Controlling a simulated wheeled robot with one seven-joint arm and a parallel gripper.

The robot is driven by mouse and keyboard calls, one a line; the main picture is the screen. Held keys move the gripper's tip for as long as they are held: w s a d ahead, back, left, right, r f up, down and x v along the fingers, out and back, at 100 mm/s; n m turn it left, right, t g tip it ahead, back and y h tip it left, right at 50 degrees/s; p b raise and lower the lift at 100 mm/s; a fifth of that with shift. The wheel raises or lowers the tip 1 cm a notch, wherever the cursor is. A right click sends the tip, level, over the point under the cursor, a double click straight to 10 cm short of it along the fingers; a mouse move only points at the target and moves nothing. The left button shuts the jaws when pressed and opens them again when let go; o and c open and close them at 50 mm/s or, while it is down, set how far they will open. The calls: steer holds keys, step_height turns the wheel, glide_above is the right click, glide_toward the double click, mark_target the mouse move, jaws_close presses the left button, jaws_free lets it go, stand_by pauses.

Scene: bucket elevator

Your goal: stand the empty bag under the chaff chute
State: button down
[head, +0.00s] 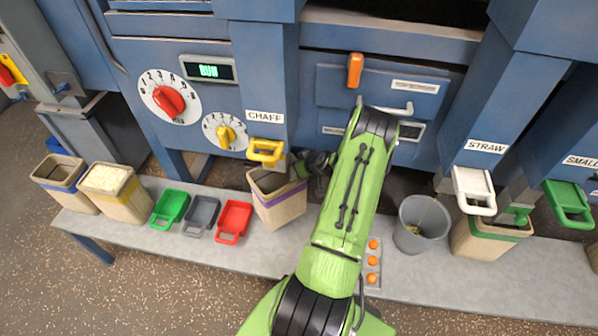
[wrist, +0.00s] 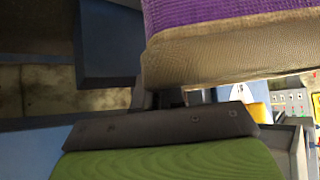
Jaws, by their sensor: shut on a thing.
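A tan bag (head: 279,207) with a purple band and open mouth is upright under the chute labelled CHAFF (head: 265,75), just below its yellow handle (head: 265,152). My gripper (head: 303,167) is shut on the bag's rim at its right side, and my green arm hides part of the area to the right. The bag's base appears at the bench surface; whether it bears on the bench I cannot tell. In the wrist view the bag's purple and tan weave (wrist: 225,50) fills the upper right, close to the dark gripper body.
The grey bench (head: 470,275) carries green (head: 170,208), grey (head: 201,215) and red (head: 234,222) scoop-like pieces left of the bag. Two bags stand further left, one filled (head: 112,190). A grey bucket (head: 420,223) and a bag under STRAW (head: 487,240) stand to the right.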

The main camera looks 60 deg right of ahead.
steer(key=shift+f+b, duration=0.35)
steer(key=shift+f, duration=1.25)
steer(key=shift+f, duration=0.15)
steer(key=c, duration=1.2)
jaws_free()
steer(key=p+v, duration=0.2)
steer(key=v, duration=1)
steer(key=shift+a+r, duration=0.1)
steer(key=shift+r, duration=0.15)
